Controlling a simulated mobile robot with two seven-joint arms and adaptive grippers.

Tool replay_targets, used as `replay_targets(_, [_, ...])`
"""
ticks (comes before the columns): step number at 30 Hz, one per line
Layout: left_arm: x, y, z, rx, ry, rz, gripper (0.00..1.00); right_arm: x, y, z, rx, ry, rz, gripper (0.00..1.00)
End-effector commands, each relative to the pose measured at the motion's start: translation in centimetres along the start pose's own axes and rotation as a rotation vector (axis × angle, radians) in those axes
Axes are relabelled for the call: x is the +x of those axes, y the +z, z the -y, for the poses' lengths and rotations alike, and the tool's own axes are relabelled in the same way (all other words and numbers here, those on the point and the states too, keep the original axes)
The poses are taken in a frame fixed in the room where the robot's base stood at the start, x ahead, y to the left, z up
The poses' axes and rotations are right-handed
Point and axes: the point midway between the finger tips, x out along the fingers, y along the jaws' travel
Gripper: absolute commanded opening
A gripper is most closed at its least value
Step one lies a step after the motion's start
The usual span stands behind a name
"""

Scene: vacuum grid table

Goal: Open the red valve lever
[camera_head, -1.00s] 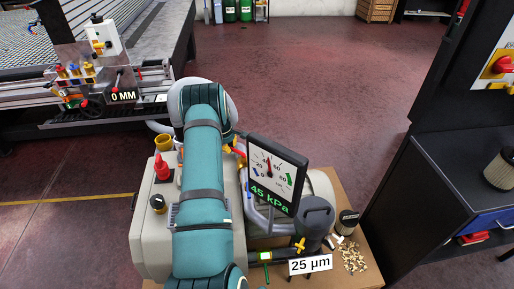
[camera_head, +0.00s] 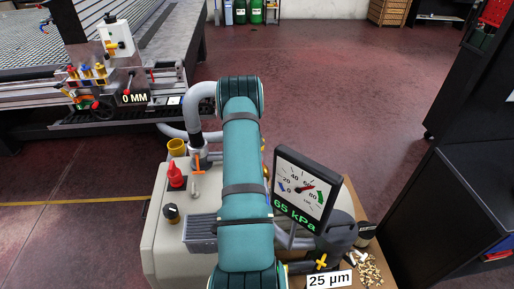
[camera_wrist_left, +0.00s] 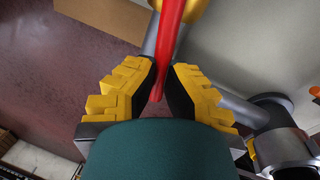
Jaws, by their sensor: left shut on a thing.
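The red valve lever (camera_wrist_left: 171,38) runs down from the top of the left wrist view as a long red bar. A brass-yellow part (camera_wrist_left: 196,8) shows beside its upper end, next to a grey pipe. My left gripper (camera_wrist_left: 164,84) has its yellow-ridged fingers on either side of the lever's lower end and is shut on it. In the head view my teal left arm reaches across the machine and hides the gripper and the lever. My right gripper is not in view.
A gauge (camera_head: 303,189) reading 65 kPa stands right of my arm. Left of it on the grey machine (camera_head: 150,235) are a red knob (camera_head: 176,175), a black knob (camera_head: 171,212) and an orange-handled valve (camera_head: 197,164). A dark cabinet (camera_head: 440,205) stands at the right.

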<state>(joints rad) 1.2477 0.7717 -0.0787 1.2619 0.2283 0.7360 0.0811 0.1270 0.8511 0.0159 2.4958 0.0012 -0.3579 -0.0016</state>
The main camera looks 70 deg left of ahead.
Motion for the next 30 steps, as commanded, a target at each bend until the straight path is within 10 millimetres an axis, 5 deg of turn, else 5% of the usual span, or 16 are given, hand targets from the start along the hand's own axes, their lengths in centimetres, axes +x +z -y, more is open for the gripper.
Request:
replay_targets(23, [0.62,0.81,-0.14,0.088,-0.003,0.030,0.00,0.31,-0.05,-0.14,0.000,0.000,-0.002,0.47])
replay_targets(24, [0.62,0.80,-0.13,0.088,-0.003,0.030,0.24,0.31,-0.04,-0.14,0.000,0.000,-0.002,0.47])
replay_targets(26, [0.56,0.75,-0.15,0.088,-0.003,0.029,0.45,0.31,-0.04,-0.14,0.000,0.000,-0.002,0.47])
replay_targets(30, [0.37,0.59,-0.19,0.088,-0.002,0.024,0.45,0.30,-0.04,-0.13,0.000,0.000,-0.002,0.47])
